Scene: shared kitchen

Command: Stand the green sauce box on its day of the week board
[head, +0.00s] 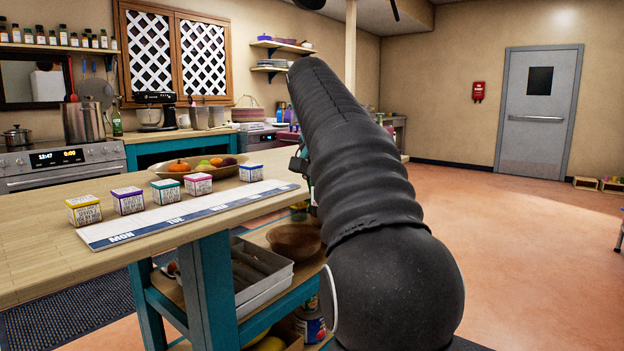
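The green sauce box (165,191), a small white printed box with a teal-green lid, stands upright on the wooden counter. It is between a purple-lidded box (128,200) and a pink-lidded box (198,183). The day of the week board (190,213) is a long white strip with a blue band, lying flat along the counter's near edge. MON is readable at its left end; the other day names are too small to read surely. The green box is just behind the board. My gripper (299,164) is mostly hidden behind my dark arm, right of the board; its fingers cannot be made out.
A yellow-lidded box (84,210) and a blue-lidded box (251,172) also stand on the counter (40,255). A fruit bowl (222,170) sits behind the row. Shelves below hold a grey tray (262,290) and a brown bowl (293,240). Open floor lies right.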

